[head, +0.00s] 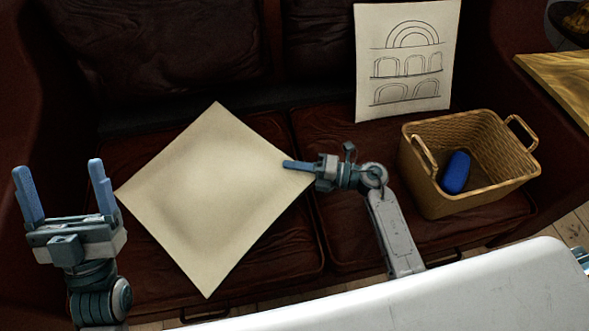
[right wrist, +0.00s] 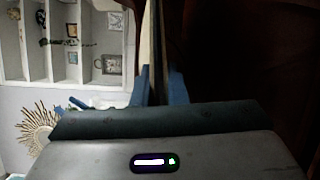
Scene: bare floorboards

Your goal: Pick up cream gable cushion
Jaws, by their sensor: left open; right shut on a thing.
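The cream gable cushion (head: 215,195) is plain and square. In the head view it shows as a diamond with one corner up, in front of the left part of the dark sofa. My right gripper (head: 290,166) is shut on its right corner. In the right wrist view the cushion's thin pale edge (right wrist: 146,50) runs between the blue fingers of the right gripper (right wrist: 157,82). My left gripper (head: 66,185) is open and empty, its fingers pointing up, just left of the cushion's left corner.
A cream cushion with line-drawn arches (head: 408,60) leans on the sofa back (head: 160,45). A wicker basket (head: 470,195) with a blue object (head: 455,172) inside stands on the right seat. A wooden tabletop (head: 560,80) is at the right edge.

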